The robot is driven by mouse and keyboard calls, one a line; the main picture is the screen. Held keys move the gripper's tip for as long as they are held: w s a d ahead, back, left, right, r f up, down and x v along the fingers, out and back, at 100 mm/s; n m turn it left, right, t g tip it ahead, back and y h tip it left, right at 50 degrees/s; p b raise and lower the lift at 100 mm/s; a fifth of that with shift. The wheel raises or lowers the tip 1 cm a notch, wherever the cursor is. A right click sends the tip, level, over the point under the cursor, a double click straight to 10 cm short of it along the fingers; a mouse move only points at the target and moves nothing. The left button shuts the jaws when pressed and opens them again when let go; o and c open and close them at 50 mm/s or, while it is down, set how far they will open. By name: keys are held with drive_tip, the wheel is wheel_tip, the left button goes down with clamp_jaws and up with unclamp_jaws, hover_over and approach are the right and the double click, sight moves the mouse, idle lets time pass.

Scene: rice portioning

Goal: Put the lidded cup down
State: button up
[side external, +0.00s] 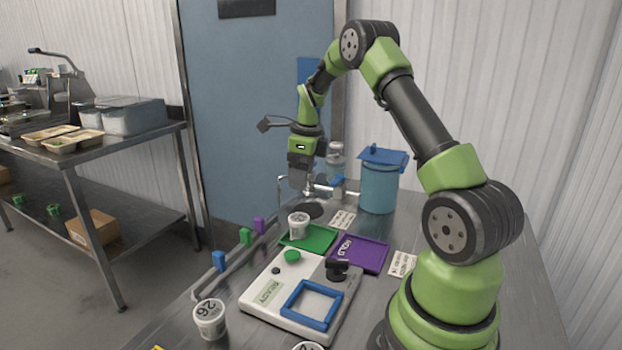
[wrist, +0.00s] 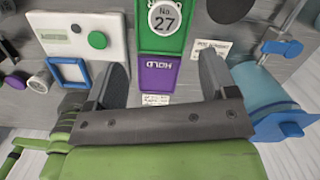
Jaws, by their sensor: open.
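The lidded cup (side external: 298,225), with No 27 on its white lid (wrist: 164,16), stands upright on the green tray (side external: 322,243). The green tray also shows in the wrist view (wrist: 160,45). My gripper (side external: 301,186) is open and empty, above the cup and apart from it. In the wrist view its two fingers (wrist: 165,75) are spread wide, with nothing between them but the view of the trays and table below. The purple HOLD tray (side external: 374,255) lies beside the green tray and is empty.
A white scale (side external: 258,312) with a blue square frame (side external: 290,308) lies in front of the trays. A cup marked 26 (side external: 210,319) stands left of it; another cup is cut off at the bottom edge. A blue lidded bin (side external: 379,190) stands behind right, near a tap.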

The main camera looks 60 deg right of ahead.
drive_tip(key=s+a+r+n+t, duration=0.3)
drive_tip(key=s+a+r+n, duration=0.1)
drive_tip(key=a+r+n, duration=1.1)
drive_tip(key=s+a+n+t+y, duration=0.1)
drive_tip(key=s+a+n+t, duration=0.1)
drive_tip(key=s+a+n, duration=0.9)
drive_tip(key=s+n, duration=0.2)
drive_tip(key=n, duration=0.1)
drive_tip(key=shift+s+r+t+y, duration=0.35)
drive_tip(key=shift+t+y, duration=0.05)
drive_tip(key=shift+c, duration=0.2)
